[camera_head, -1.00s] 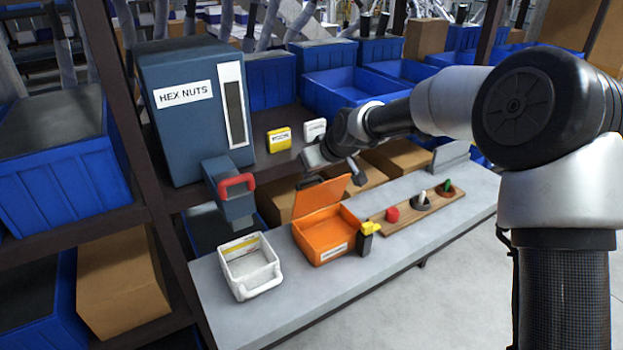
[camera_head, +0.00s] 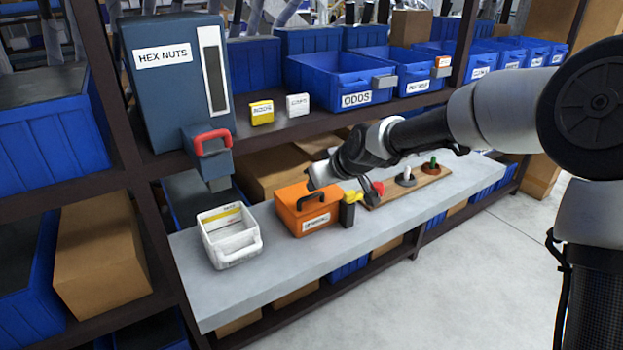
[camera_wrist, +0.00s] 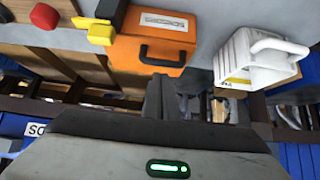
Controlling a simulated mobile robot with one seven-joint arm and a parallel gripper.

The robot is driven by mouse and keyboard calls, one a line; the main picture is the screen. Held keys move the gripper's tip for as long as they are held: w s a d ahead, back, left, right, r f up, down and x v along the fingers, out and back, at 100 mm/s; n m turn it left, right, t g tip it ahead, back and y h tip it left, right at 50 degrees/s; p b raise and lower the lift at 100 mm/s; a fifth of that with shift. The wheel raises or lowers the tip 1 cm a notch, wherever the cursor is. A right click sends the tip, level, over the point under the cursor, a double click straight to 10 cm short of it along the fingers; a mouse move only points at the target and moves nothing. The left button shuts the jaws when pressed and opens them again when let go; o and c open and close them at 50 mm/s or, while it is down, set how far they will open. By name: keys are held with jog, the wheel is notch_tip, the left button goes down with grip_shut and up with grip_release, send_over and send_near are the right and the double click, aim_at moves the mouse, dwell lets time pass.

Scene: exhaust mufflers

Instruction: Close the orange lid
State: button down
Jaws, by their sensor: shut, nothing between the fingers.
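The orange box (camera_head: 318,222) stands on the grey bench. Its orange lid (camera_head: 290,196), with a black handle (camera_head: 312,195), lies down over the box top and looks closed; I cannot tell whether a small gap remains. My gripper (camera_head: 318,181) is shut and empty, just behind and above the lid's back right part. In the wrist view the lid (camera_wrist: 152,22) and handle (camera_wrist: 160,58) show beyond my shut fingers (camera_wrist: 159,80). The fingertips are close to the lid's edge; contact cannot be made out.
A white bin (camera_head: 230,238) stands left of the box. A yellow-and-black item (camera_head: 349,208) stands close at its right. A wooden board (camera_head: 410,187) with coloured pieces lies further right. The hex nuts dispenser (camera_head: 175,85) and shelf edge (camera_head: 270,133) are behind.

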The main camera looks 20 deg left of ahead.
aim_at(312, 207)
jog(key=shift+s+d+f+b, duration=0.3)
jog(key=shift+f+b, duration=0.1)
jog(key=shift+f, duration=0.4)
jog(key=shift+s+d+f+b, duration=0.25)
jog(key=shift+f+b, duration=0.1)
jog(key=shift+f, duration=0.4)
jog(key=shift+s+d+f+b, duration=0.3)
jog(key=shift+f+b, duration=0.1)
jog(key=shift+f, duration=0.4)
jog(key=shift+w+f, duration=0.15)
jog(key=shift+f, duration=0.1)
jog(key=shift+r, duration=0.15)
jog(key=shift+a, duration=0.1)
jog(key=shift+w+a, duration=0.1)
